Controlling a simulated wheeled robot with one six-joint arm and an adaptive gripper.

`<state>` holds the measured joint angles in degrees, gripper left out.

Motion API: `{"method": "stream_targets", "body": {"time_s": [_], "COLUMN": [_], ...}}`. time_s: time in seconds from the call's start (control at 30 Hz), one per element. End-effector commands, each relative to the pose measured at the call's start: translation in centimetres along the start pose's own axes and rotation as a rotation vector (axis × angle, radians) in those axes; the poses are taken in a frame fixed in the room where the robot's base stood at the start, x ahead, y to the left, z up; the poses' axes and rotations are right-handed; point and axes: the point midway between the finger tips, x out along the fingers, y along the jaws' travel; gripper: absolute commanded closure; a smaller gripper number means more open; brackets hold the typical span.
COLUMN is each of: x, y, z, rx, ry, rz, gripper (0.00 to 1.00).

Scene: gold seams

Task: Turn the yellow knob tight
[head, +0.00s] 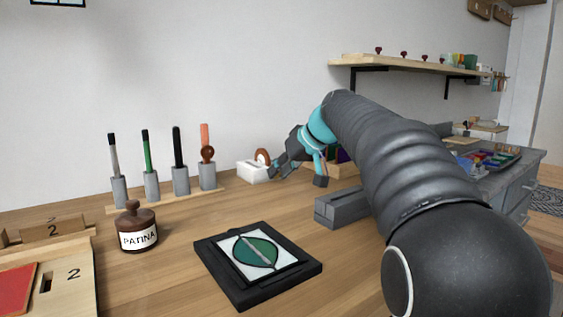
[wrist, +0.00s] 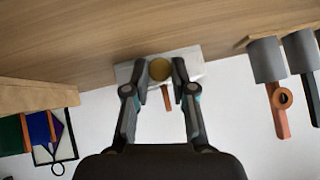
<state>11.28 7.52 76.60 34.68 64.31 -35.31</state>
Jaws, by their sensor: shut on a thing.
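The yellow knob (wrist: 160,69) is a round gold-brown disc in the wrist view, in front of a white block (wrist: 208,72). My gripper (wrist: 160,72) has one fingertip on each side of the knob and is shut on it. In the head view my gripper (head: 278,168) is at the right side of the white block (head: 252,175), near the back of the bench. The knob cannot be made out there. A brown part (head: 262,156) shows at the block's top, and a brown bar (wrist: 167,98) shows between my fingers in the wrist view.
A rack of upright tools (head: 180,180) stands left of the block. A patina bottle (head: 138,228), a black tray (head: 213,258) with a green disc and a grey block (head: 340,207) stand nearer. Bare bench lies between them. A shelf (head: 400,64) hangs at the upper right.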

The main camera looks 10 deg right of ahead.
Motion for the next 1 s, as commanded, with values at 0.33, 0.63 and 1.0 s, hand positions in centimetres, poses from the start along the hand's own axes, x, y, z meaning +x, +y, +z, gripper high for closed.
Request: {"method": "stream_targets", "body": {"time_s": [0.33, 0.63, 1.0], "x": [-0.09, -0.04, -0.02], "y": [0.50, 0.54, 0.53], "z": [-0.10, -0.04, -0.04], "rx": [0.128, 0.160, 0.161], "ry": [0.004, 0.004, 0.004], "rz": [-0.121, -0.155, -0.155], "gripper": [1.00, 1.00, 0.68]}}
